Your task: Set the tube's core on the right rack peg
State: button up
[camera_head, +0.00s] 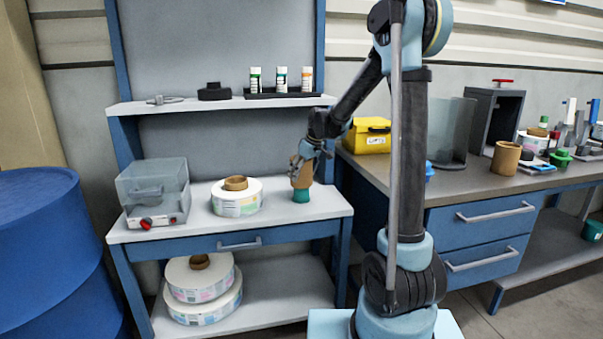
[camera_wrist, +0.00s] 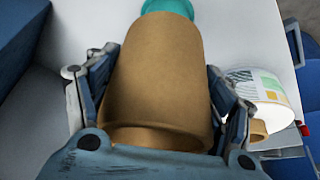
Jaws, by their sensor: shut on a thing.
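My gripper (camera_head: 311,150) is shut on a brown cardboard core (camera_head: 302,172) at the right end of the white worktable (camera_head: 265,219). In the wrist view the core (camera_wrist: 158,80) lies between the two fingers, its open end facing the camera. A teal-green piece (camera_head: 301,195) is at the core's lower end, at the tabletop; it also shows past the core's far end in the wrist view (camera_wrist: 167,7). I cannot tell whether it sits inside the core or only beneath it. No rack peg can be made out for certain.
A label reel (camera_head: 238,204) with a brown core stands left of my gripper, beside a clear-lidded box (camera_head: 152,190). More reels (camera_head: 203,280) lie on the lower shelf. The right bench holds a yellow box (camera_head: 372,135), another brown core (camera_head: 506,158) and several small items.

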aim_at(310, 165)
jog(key=shift+f, duration=2.9)
jog(key=o, duration=1.2)
jog(key=shift+c, duration=0.2)
jog(key=shift+v, duration=5.95)
jog(key=shift+d, duration=0.1)
